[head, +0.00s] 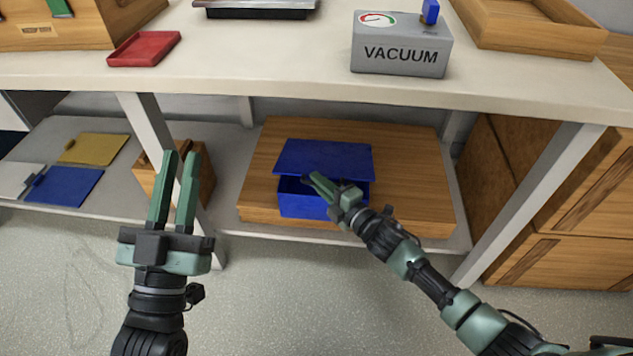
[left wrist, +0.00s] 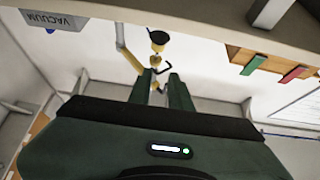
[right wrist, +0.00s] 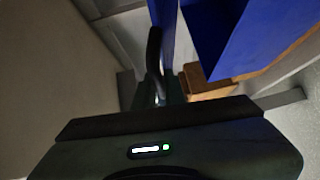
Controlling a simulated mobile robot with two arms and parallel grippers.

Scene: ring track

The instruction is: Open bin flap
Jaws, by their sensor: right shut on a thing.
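The blue bin (head: 305,205) sits on a wooden board on the lower shelf under the counter. Its blue flap (head: 322,157) is raised at the front, with a dark gap between it and the bin. My right gripper (head: 315,180) is at this gap. In the right wrist view, a dark curved handle (right wrist: 153,55) beside a blue strip runs down between its fingers, and the gripper is shut on it. The bin (right wrist: 240,35) shows at the upper right there. My left gripper (head: 178,170) is open and empty, in front of the shelf and left of the bin.
The counter edge overhangs the shelf. A grey vacuum box (head: 400,45) and a red tray (head: 144,48) stand on the counter. A wooden block (head: 150,180) is behind my left gripper. White table legs (head: 530,205) flank the bin's shelf section.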

